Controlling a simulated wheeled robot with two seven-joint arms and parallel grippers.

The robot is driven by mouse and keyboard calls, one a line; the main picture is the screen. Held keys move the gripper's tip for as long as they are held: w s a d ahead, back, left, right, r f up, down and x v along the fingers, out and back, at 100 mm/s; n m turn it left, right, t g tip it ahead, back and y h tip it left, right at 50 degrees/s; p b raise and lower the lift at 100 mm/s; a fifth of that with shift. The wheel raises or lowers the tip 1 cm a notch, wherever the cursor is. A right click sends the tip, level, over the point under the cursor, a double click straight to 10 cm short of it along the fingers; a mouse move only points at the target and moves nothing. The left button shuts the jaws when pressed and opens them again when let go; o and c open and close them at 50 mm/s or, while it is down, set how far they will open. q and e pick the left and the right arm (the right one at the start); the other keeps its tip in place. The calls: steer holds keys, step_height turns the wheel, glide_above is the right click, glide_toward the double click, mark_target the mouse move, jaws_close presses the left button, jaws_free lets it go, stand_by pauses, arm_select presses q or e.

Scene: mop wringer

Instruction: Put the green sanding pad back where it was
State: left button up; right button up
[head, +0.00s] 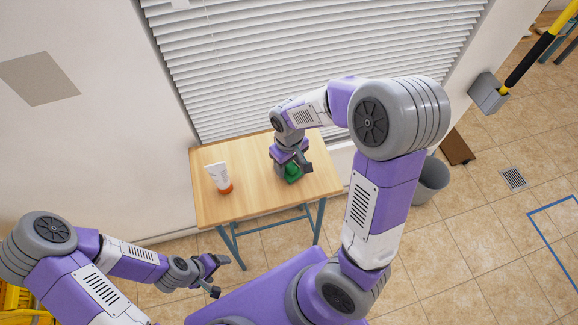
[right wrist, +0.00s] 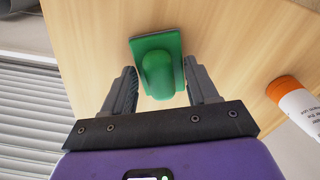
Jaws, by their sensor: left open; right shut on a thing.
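The green sanding pad (head: 293,174) is on the right part of the wooden table (head: 245,162). In the right wrist view the pad (right wrist: 157,72) shows a flat rectangular base and a rounded grip. My right gripper (head: 291,166) reaches down from above and is shut on the pad, one finger on each side of its grip. The pad's base is at or just above the tabletop; I cannot tell which. My left gripper (head: 219,275) is open and empty, in front of the table and apart from it.
A white tube with an orange cap (head: 220,178) stands on the table left of the pad; it also shows in the right wrist view (right wrist: 296,98). Window blinds (head: 310,50) are behind the table. A grey bin (head: 430,182) stands on the floor to the right.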

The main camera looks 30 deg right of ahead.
steer(key=shift+f, duration=0.3)
steer(key=o, duration=1.1)
steer(key=shift+r, duration=0.15)
step_height(320, 180, up, 12)
steer(key=p, duration=0.4)
steer(key=shift+p, duration=0.4)
